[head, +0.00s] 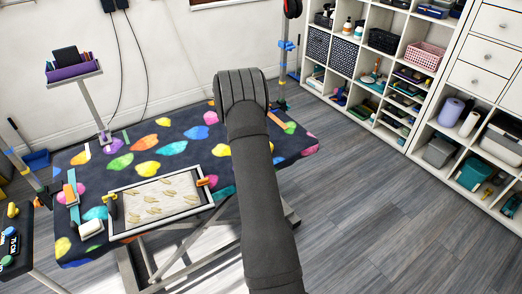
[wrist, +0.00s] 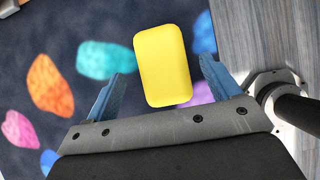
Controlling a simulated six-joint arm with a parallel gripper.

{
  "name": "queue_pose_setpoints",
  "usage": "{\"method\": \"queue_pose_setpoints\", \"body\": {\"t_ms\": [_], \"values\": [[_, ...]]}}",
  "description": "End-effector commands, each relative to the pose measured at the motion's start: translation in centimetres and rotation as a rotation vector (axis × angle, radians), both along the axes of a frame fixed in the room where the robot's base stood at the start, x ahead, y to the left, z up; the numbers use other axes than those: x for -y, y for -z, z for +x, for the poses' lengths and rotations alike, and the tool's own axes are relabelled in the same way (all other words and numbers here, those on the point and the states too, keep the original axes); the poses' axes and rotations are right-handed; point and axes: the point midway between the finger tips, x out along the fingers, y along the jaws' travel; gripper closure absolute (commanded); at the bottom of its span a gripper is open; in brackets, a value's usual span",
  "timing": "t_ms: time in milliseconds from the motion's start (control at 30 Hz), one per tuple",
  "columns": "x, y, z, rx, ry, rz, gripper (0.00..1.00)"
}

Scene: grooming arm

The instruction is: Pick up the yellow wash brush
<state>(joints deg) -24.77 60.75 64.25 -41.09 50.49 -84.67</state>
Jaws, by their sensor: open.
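The yellow wash brush (wrist: 162,62) shows in the wrist view as a smooth, rounded yellow block over the dark, colour-patterned table mat (wrist: 100,22). My gripper (wrist: 161,72) is open, with one blue finger to the left of the brush and one to the right. There is a gap between each finger and the brush, so the gripper does not hold it. How far the brush lies below the fingertips is hard to tell. In the head view my own arm hides the gripper and the brush.
The patterned mat also shows in the head view (head: 262,146). A framed tray (head: 118,234) with several pale pieces lies on it, with a white block (head: 90,228) to the left. A dark post (wrist: 295,105) stands near the right finger. White shelves (head: 404,58) stand at the right.

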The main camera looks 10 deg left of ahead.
Motion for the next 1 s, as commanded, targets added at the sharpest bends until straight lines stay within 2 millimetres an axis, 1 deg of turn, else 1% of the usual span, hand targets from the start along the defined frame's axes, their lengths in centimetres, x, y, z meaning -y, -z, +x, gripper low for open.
{"method": "queue_pose_setpoints", "body": {"t_ms": [300, 400, 567, 600, 767, 800, 833, 1000], "values": [[1.9, 3.7, 1.5, -0.001, 0.001, 0.002, 0.18], [2.0, 4.1, 1.7, 0.0, -0.001, 0.002, 0.18], [2.0, 4.0, 1.7, 0.0, -0.001, 0.002, 0.18], [2.0, 4.0, 1.7, 0.0, -0.001, 0.002, 0.26], [2.0, 4.0, 1.7, 0.0, -0.001, 0.002, 0.57], [2.0, 4.0, 1.7, 0.0, -0.001, 0.002, 0.65], [2.0, 4.0, 1.7, 0.0, -0.001, 0.002, 0.68], [2.0, 4.0, 1.7, 0.0, -0.001, 0.002, 0.68]]}}
